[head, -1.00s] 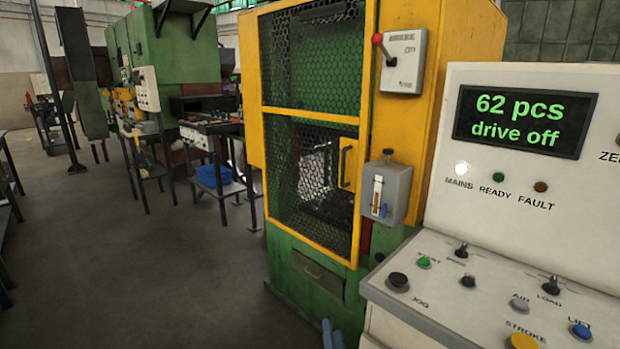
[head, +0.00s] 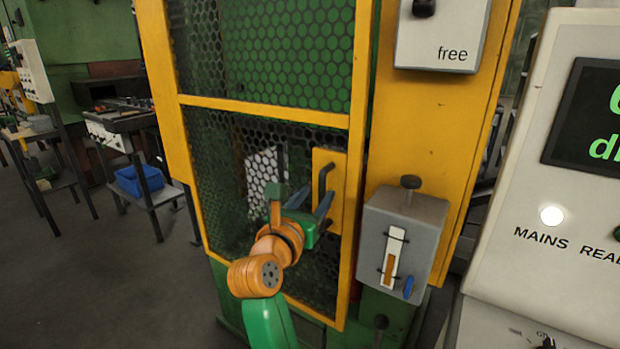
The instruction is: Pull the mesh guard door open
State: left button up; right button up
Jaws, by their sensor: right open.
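The mesh guard door (head: 265,108) fills the middle of the head view, a yellow frame with dark mesh. It looks shut against the green and yellow machine. A dark bar handle (head: 323,184) stands on a yellow plate at the door's right side. My right gripper (head: 324,204) is open, its blue fingers at the lower part of the handle. I cannot tell whether they touch or straddle it. My right wrist hides part of the mesh below. My left gripper is not in view.
A grey box with a gauge (head: 402,240) juts out just right of the door. The white control console (head: 530,220) stands further right. A blue bin (head: 140,180) sits on a stand at left. Grey floor (head: 120,270) is open at lower left.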

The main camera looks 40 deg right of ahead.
aim_at(321, 190)
jog(key=p+x, duration=0.1)
jog(key=x, duration=0.3)
jog(key=shift+s, duration=0.2)
jog(key=shift+w+d+f, duration=0.15)
jog(key=shift+w, duration=0.05)
jog(key=shift+c, duration=0.6)
jog(key=shift+s, duration=0.1)
grip_shut()
